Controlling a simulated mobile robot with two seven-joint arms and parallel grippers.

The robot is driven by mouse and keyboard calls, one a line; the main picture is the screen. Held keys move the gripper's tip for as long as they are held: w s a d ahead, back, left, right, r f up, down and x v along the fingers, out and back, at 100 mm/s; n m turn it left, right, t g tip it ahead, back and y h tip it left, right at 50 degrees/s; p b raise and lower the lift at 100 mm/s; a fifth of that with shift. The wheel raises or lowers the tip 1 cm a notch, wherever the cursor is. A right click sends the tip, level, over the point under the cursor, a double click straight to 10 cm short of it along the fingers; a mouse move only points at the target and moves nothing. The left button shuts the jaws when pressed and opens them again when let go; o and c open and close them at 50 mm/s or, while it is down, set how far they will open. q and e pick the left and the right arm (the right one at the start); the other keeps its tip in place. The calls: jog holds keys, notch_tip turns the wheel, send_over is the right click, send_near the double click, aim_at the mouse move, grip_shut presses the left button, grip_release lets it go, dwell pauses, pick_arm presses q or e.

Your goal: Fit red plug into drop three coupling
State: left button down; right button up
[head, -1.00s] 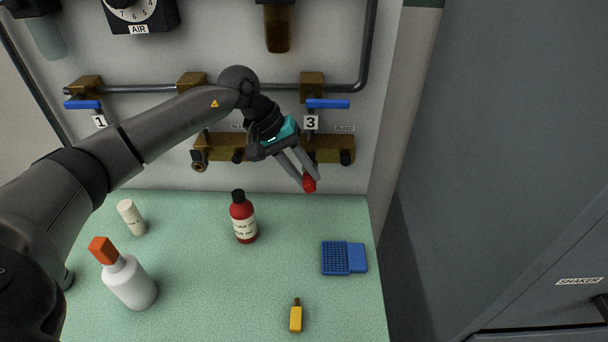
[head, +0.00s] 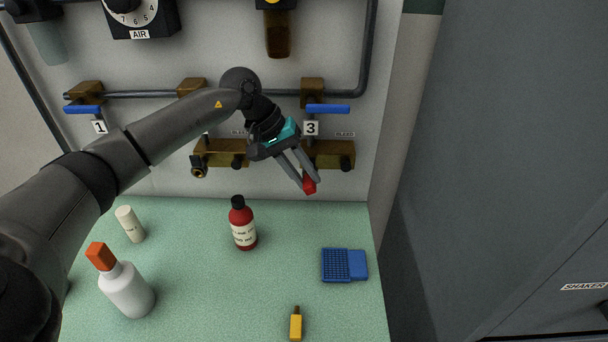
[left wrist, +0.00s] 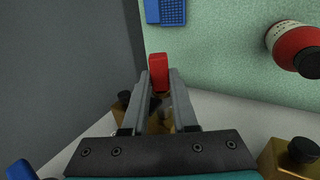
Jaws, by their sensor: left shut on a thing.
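My left gripper (head: 309,181) is shut on the red plug (head: 310,187), which sticks out past the fingertips. The plug also shows in the left wrist view (left wrist: 158,72), pinched between the two fingers. The brass drop three block (head: 335,151) is on the wall under the label 3 (head: 311,128). The gripper is in front of this block's left part, with the plug just below the block in the picture. The drop three coupling's mouth is hidden behind the fingers. My right gripper is not in view.
The green bench holds a red bottle (head: 243,226), a white bottle with orange cap (head: 126,290), a pale vial (head: 130,224), a blue rack (head: 344,266) and a yellow item (head: 296,326). A blue valve handle (head: 328,108) is above. A grey cabinet (head: 500,160) stands right.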

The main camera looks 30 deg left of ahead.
pick_arm(q)
jog(key=shift+w+a+r, duration=0.15)
jog(key=shift+w, duration=0.15)
jog(key=shift+r+b, duration=0.1)
jog(key=shift+b, duration=0.3)
dwell(0.3)
jog(key=shift+s+b, duration=0.1)
jog(key=shift+b, duration=0.25)
dwell(0.3)
jog(key=c, duration=1.1)
grip_release()
jog(key=o, duration=0.5)
jog(key=shift+s+f, duration=0.15)
jog(key=shift+f, duration=0.05)
